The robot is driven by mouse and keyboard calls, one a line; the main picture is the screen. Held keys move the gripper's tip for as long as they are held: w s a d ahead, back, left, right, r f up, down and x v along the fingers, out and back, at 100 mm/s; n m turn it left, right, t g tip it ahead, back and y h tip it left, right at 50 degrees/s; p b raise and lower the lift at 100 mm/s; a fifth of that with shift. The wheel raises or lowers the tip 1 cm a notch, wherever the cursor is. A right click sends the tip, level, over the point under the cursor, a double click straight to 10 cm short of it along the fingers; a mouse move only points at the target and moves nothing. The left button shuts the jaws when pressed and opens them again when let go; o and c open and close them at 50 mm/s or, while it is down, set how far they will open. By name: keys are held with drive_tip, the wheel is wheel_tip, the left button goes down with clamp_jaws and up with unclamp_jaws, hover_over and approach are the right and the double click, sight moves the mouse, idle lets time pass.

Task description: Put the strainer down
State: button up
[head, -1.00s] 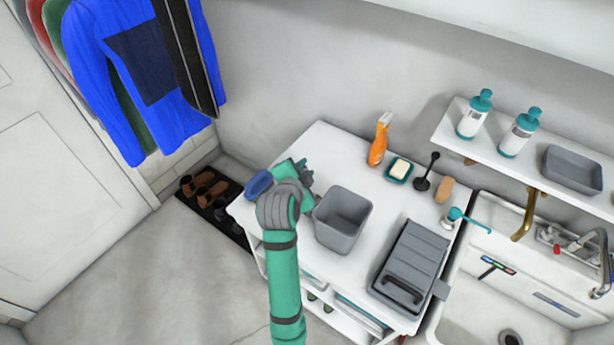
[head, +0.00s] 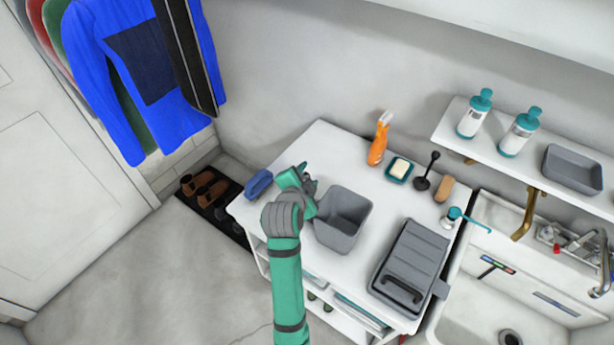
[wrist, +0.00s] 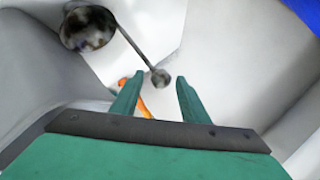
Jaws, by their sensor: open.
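The strainer (wrist: 88,28) shows in the wrist view as a dark, shiny round cup with a thin rod ending in a small ball. The cup is at the upper left, and the ball end appears between my fingertips. My gripper (wrist: 160,78) has its two green fingers apart. In the head view my gripper (head: 300,178) is over the left part of the white table (head: 330,140), just left of the grey bin (head: 341,240). The strainer is hard to make out there. I cannot tell whether it touches a finger or what supports it.
A blue item (head: 258,184) lies at the table's left edge. An orange spray bottle (head: 379,140), a soap dish (head: 399,171), a black knobbed stand (head: 423,183) and a brown brush (head: 444,189) line the back. A grey lidded box (head: 410,262) is front right. The table's back left is clear.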

drive_tip(key=v, duration=1.2)
drive_tip(key=shift+a, duration=0.1)
